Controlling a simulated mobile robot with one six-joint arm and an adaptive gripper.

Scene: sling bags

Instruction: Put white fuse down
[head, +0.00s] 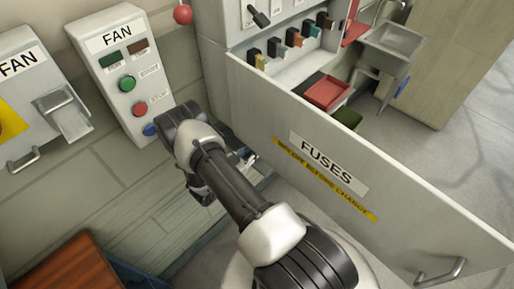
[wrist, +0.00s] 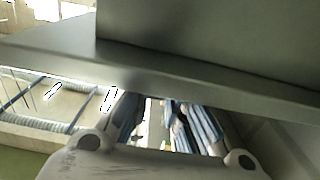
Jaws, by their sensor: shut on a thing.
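My gripper (head: 243,160) is low, at the left end of the open grey FUSES panel (head: 400,215), mostly hidden behind my own arm in the head view. In the wrist view my gripper (wrist: 160,110) has its blue-grey fingers under the edge of a grey metal panel (wrist: 200,70). The fingers are shut on a pale thing between them, which fits the white fuse but is largely hidden. Its outline and tilt cannot be told. I cannot make out whether it touches a surface below.
Behind the panel are coloured fuse holders (head: 290,42), a red tray (head: 326,93), a green tray (head: 346,118) and a metal tray (head: 394,40). A FAN control box (head: 122,75) is on the left wall. A brown-topped box (head: 65,272) stands at lower left. Grey floor is clear at right.

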